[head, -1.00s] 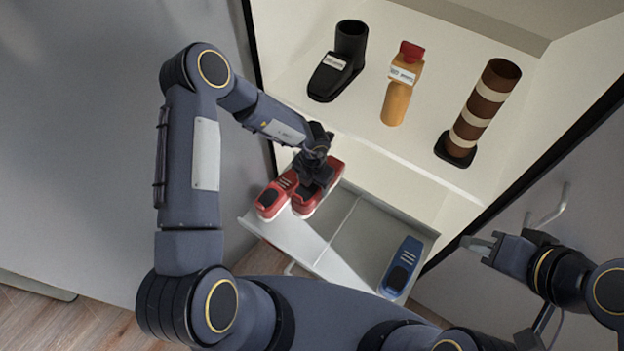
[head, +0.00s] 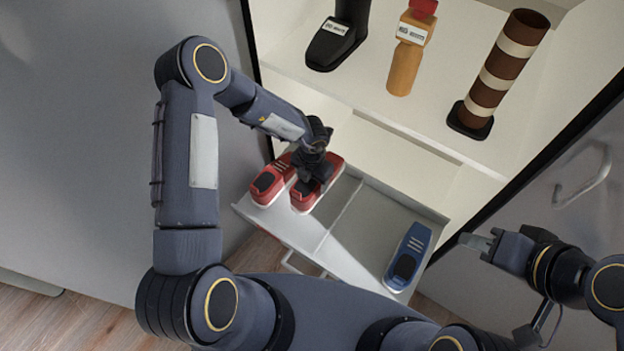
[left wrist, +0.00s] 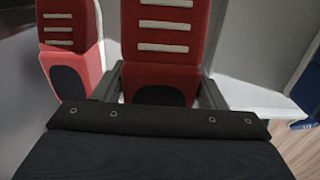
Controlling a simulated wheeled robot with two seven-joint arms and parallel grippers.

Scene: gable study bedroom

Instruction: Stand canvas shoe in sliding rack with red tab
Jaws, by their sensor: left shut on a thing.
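My left gripper (head: 313,172) is shut on a red shoe (head: 308,199) with pale stripes and a dark opening. In the left wrist view this shoe (left wrist: 165,45) sits between the two fingers. It is in or just above the left part of a pulled-out grey sliding rack (head: 345,225); I cannot tell whether it touches the floor there. A second, similar red shoe (head: 265,187) stands close to its left and also shows in the left wrist view (left wrist: 72,60). No red tab on the rack is clearly visible. My right gripper (head: 478,243) is empty, right of the rack; its jaw opening is unclear.
A blue shoe (head: 408,258) lies in the rack's right part, beyond a divider. On the white shelf (head: 360,85) above stand a black boot (head: 335,45), an orange-brown boot-like item (head: 404,65) and a brown striped boot (head: 497,75). A cabinet door with a handle (head: 583,180) stands at right.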

